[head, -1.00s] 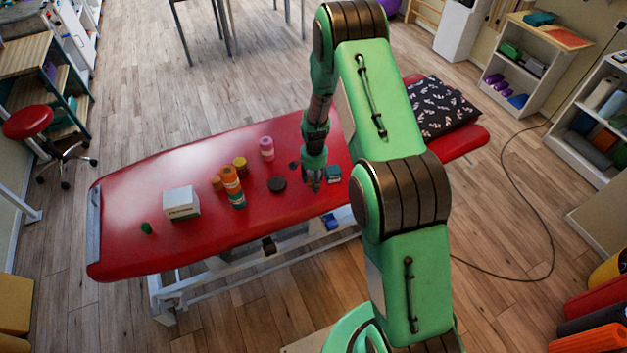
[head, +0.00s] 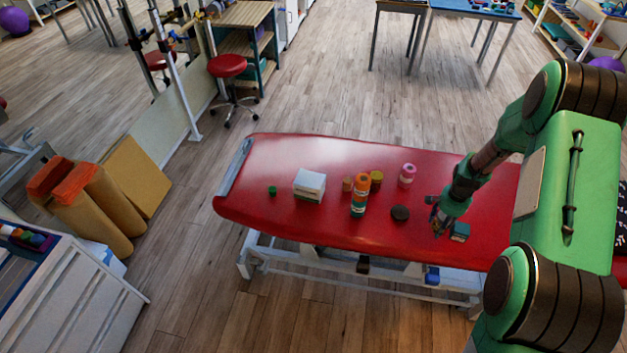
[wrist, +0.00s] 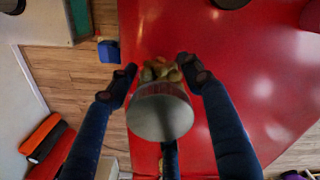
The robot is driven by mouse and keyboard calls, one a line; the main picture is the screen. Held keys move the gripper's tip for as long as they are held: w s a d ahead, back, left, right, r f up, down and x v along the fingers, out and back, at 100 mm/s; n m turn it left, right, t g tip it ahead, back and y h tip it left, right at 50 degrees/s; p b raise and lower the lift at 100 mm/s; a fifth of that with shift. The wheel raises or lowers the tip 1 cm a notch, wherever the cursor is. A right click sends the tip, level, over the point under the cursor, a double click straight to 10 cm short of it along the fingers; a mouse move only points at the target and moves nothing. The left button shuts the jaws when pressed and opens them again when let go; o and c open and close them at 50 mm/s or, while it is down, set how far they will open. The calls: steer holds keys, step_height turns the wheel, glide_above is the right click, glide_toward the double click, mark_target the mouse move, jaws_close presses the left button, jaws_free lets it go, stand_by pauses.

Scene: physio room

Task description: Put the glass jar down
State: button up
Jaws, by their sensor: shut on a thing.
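The glass jar (wrist: 160,112) shows in the wrist view with its round metal lid towards the camera and brownish-green contents beyond it. My gripper (wrist: 159,74) has its dark fingers on both sides of the jar and is shut on it. In the head view my gripper (head: 438,216) hangs over the front part of the red treatment table (head: 290,152), between a dark round disc (head: 400,213) and a small teal box (head: 460,231). The jar is hard to make out there. I cannot tell whether its base touches the table.
On the table stand a white box (head: 309,186), an orange bottle (head: 359,196), a brown-yellow jar (head: 376,181), a small orange-brown container (head: 348,184), a pink bottle (head: 407,174) and a green item (head: 272,190). The table's middle back is bare. The front edge lies close to my gripper.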

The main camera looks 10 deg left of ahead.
step_height(320, 180, up, 19)
steer(key=a+n, duration=1.7)
steer(key=a, duration=2.9)
step_height(320, 180, down, 11)
steer(key=shift+s+a+f, duration=0.15)
steer(key=shift+s+a, duration=0.05)
steer(key=shift+s, duration=0.15)
glide_above(310, 179)
steer(key=shift+w+a+f, duration=0.15)
steer(key=shift+f, duration=0.55)
steer(key=shift+f, duration=1.8)
